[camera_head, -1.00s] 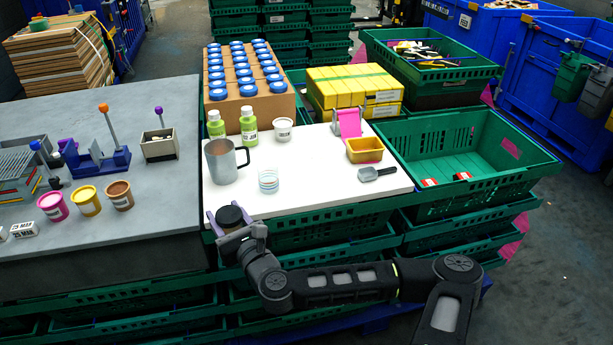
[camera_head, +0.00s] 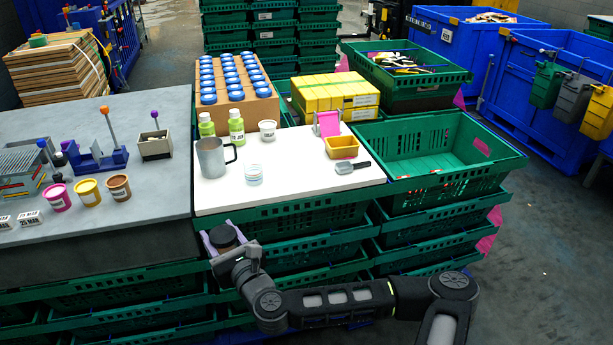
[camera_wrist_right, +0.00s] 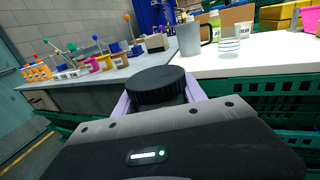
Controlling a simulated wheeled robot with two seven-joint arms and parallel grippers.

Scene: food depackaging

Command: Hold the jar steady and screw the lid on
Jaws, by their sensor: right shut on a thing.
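A clear, open-looking jar (camera_head: 254,174) stands upright on the white board, with faint bluish rings on its wall. It also shows in the right wrist view (camera_wrist_right: 229,48). My right gripper (camera_head: 222,238) is shut on a black ribbed lid (camera_wrist_right: 157,85), with its lavender fingers on either side. The lid lies flat side up, in front of the board's near left corner and apart from the jar. What is beneath the lid is too dark to tell. My left gripper is not in view, and nothing holds the jar.
A grey metal mug (camera_head: 212,158) stands just left of the jar. Two green bottles (camera_head: 236,127) and a white cup (camera_head: 267,130) stand behind. A yellow tray (camera_head: 341,148) and a scoop (camera_head: 352,167) lie right. The white board's (camera_head: 290,185) front is clear. A green crate (camera_head: 510,150) stands right.

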